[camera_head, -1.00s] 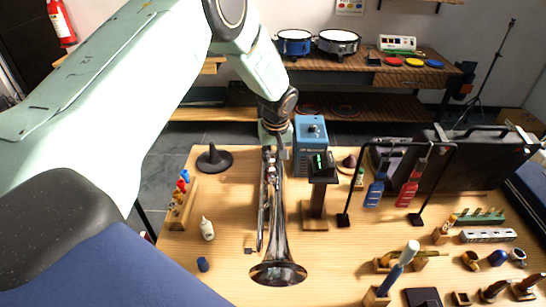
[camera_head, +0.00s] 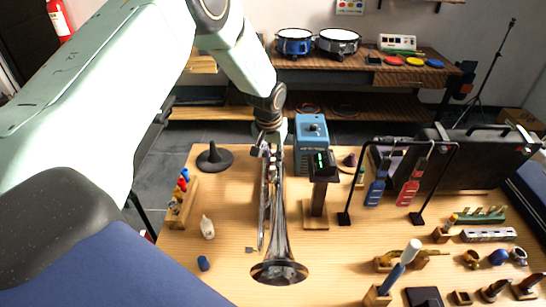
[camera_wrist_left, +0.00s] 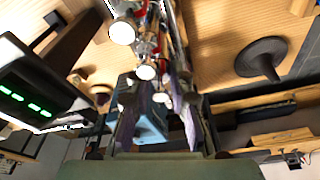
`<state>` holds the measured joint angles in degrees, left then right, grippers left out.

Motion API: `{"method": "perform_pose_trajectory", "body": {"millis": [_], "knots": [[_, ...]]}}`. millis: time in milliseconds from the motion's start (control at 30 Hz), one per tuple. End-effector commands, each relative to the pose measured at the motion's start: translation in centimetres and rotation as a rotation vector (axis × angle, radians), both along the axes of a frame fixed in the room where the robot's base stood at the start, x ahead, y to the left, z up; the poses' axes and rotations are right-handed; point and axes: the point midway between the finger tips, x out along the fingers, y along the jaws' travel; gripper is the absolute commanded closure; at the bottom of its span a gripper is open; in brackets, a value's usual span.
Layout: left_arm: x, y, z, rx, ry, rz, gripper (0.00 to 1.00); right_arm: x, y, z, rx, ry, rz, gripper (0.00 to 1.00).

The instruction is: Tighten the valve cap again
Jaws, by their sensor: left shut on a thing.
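The silver trumpet (camera_head: 279,235) stands out over the wooden table with its bell toward the front edge. Its valve section (camera_wrist_left: 147,45) shows large in the left wrist view, with bright round caps and red parts. My left gripper (camera_head: 268,143) is at the far end of the trumpet, over the valves. In the left wrist view its two fingers (camera_wrist_left: 156,108) are either side of a small shiny valve cap (camera_wrist_left: 161,98), and it is shut on it. The fingers partly hide the cap, and its thread cannot be seen. My right gripper is not in view.
A stand with a green-lit display (camera_head: 321,163) is close right of the trumpet, with a blue box (camera_head: 310,145) behind it. A black cone stand (camera_head: 214,158) and a white bottle (camera_head: 207,228) are on the left. A tool rack (camera_head: 410,145) stands right.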

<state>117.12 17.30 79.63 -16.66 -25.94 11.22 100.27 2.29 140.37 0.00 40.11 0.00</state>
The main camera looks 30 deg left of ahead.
Motion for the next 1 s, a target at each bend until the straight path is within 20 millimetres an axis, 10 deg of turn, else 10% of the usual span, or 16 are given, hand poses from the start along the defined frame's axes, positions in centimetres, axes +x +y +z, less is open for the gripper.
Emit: {"method": "perform_pose_trajectory", "body": {"millis": [1000], "knots": [[0.2, -0.3, 0.1, -0.001, -0.006, -0.276, 1.0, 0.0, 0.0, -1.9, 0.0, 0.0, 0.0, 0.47]]}}
